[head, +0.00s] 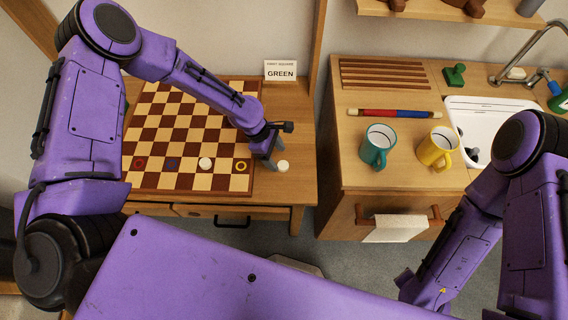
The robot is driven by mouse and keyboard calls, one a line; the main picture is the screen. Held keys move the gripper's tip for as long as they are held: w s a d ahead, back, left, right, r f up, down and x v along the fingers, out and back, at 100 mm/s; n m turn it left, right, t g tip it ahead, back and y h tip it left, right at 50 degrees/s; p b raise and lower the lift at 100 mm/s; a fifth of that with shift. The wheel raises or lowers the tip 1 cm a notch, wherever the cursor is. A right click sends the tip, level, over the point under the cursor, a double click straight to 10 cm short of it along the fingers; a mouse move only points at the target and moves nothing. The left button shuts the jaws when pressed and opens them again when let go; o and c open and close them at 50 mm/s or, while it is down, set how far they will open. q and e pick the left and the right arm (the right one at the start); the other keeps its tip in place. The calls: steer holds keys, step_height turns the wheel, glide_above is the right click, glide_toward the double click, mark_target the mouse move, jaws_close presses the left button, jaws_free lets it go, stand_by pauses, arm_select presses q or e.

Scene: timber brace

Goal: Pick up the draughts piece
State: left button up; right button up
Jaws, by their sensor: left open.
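A white draughts piece (283,166) lies on the wooden table to the right of the board. Another white round piece (205,163) sits on the near part of the chequered board (165,190). My left gripper (272,161) is open above the board's right edge, with its fingers pointing down just left of the piece on the table. No piece shows between its fingers. The left forearm hides part of the board's far right. My right arm shows at the right, but its gripper is out of view.
Red (139,163), blue (172,163) and yellow (241,166) rings mark near squares. A card (280,70) reading "GREEN" stands behind the board. The right counter holds a teal mug (378,146), a yellow mug (437,147) and a sink (489,119). A gap separates table and counter.

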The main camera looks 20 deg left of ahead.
mark_target(282, 164)
arm_select(q)
steer(key=x, duration=0.3)
steer(key=shift+s, duration=0.15)
steer(key=shift+d+f, duration=0.25)
steer(key=shift+d, duration=0.05)
steer(key=c, duration=1.1)
steer(key=shift+c, duration=0.2)
